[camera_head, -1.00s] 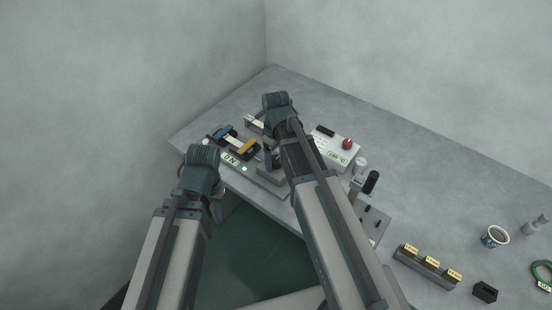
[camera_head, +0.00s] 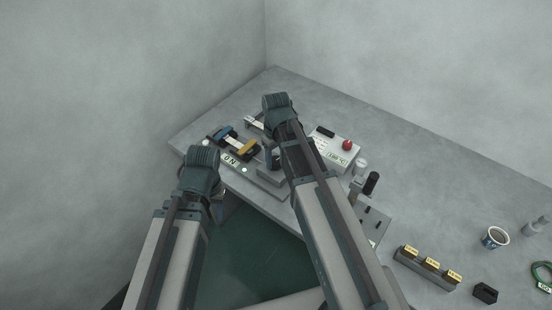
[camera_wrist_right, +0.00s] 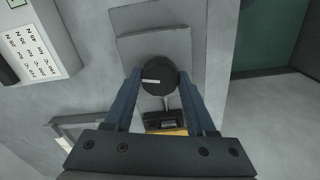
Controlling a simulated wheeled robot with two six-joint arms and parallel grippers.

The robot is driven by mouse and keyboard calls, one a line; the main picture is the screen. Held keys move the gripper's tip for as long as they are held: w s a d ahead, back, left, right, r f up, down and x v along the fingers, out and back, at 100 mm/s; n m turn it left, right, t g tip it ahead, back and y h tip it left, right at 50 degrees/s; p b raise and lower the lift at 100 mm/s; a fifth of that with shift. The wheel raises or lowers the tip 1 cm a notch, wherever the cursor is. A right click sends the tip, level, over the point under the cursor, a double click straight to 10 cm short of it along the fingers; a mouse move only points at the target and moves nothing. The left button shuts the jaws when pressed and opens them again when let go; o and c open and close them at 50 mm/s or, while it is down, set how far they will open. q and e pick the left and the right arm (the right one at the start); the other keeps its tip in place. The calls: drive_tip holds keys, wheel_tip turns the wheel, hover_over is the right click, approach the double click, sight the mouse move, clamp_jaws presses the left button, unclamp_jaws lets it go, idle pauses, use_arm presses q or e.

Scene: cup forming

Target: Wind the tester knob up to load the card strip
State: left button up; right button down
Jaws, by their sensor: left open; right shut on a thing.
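The tester knob is a dark round knob (camera_wrist_right: 158,75) with a pale pointer mark, in the right wrist view. My right gripper (camera_wrist_right: 160,88) has its two fingers on either side of the knob and is shut on it. In the head view my right arm's wrist (camera_head: 280,112) hides most of the knob. The card strip (camera_head: 233,141) seems to be the pale piece between the clamps. My left gripper (camera_head: 216,208) is open, low at the left, apart from the tester.
A block with yellow-labelled weights (camera_head: 428,263), a black block (camera_head: 485,292), a cup (camera_head: 495,237) and a green ring (camera_head: 543,276) lie at the right. The back right tabletop is clear.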

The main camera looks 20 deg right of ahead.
sight(276, 160)
drive_tip(key=m, duration=0.5)
drive_tip(key=shift+m, duration=0.4)
idle(0.4)
drive_tip(key=shift+c, duration=1.1)
unclamp_jaws()
wheel_tip(276, 160, up, 14)
drive_tip(key=p, duration=1.3)
drive_tip(key=shift+p, duration=0.4)
drive_tip(key=shift+f, duration=0.15)
